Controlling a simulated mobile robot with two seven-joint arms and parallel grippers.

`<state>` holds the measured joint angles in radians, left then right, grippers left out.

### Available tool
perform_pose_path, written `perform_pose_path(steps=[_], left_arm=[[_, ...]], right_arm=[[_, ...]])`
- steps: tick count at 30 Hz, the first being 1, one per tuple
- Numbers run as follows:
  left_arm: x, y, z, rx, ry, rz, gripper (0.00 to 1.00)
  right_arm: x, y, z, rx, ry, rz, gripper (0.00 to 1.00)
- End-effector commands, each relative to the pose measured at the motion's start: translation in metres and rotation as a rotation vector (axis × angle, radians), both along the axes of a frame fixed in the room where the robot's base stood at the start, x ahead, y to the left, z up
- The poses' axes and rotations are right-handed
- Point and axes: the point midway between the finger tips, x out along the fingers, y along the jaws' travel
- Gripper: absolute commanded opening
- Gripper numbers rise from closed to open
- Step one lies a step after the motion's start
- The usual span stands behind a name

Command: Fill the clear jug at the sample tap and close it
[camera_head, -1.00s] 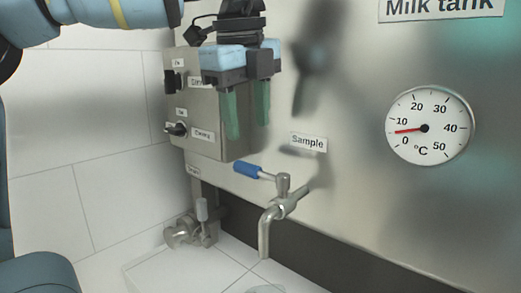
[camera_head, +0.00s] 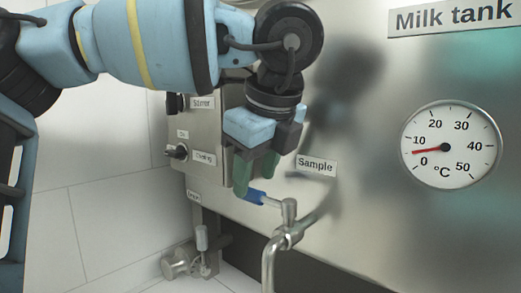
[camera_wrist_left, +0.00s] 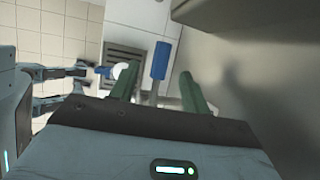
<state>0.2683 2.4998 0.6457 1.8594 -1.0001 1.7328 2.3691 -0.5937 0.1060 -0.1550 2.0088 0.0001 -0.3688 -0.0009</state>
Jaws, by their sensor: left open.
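The sample tap (camera_head: 272,255) sticks out from the tank wall, with its blue lever handle (camera_head: 254,197) to its left. My left gripper (camera_head: 257,180) is open, its green fingers pointing down just above the lever. In the left wrist view the blue lever (camera_wrist_left: 160,60) shows between the two finger lines; contact cannot be told. My right gripper (camera_wrist_left: 80,86) reaches in from the left there, towards a small white round thing (camera_wrist_left: 120,70) with a blue part beside it. Whether it grips this is unclear. I cannot make out the clear jug for certain.
A control box with knobs (camera_head: 178,152) stands close left of my left gripper. A dial thermometer (camera_head: 450,145) and a "Sample" label (camera_head: 316,166) are on the tank wall. A lower valve (camera_head: 190,262) sits near the tiled floor. A dark grate (camera_wrist_left: 125,55) lies below.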

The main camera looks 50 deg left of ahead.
Motion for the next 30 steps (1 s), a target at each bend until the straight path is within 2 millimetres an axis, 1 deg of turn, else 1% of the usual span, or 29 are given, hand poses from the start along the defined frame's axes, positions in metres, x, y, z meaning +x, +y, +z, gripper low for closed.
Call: perform_pose_path(steps=[3, 7, 17, 20, 28, 30], left_arm=[[0.002, 0.006, -0.012, -0.002, 0.001, -0.001, 0.47], [0.003, 0.009, -0.021, -0.001, 0.001, 0.0, 0.47], [0.004, 0.011, -0.024, -0.001, -0.001, 0.0, 0.47], [0.004, 0.011, -0.024, 0.0, -0.001, 0.001, 0.36], [0.004, 0.011, -0.024, 0.0, -0.001, 0.0, 0.01], [0.004, 0.011, -0.024, 0.0, -0.001, 0.0, 0.0]], right_arm=[[0.0, 0.0, 0.002, -0.001, 0.0, 0.001, 0.0], [0.0, 0.0, 0.002, -0.001, 0.0, 0.001, 0.0], [-0.001, -0.001, 0.002, -0.001, 0.0, 0.002, 0.0], [-0.001, -0.001, 0.002, -0.001, 0.0, 0.002, 0.0], [-0.001, -0.001, 0.002, -0.001, 0.0, 0.002, 0.0], [-0.001, -0.001, 0.002, -0.001, 0.0, 0.002, 0.0]])
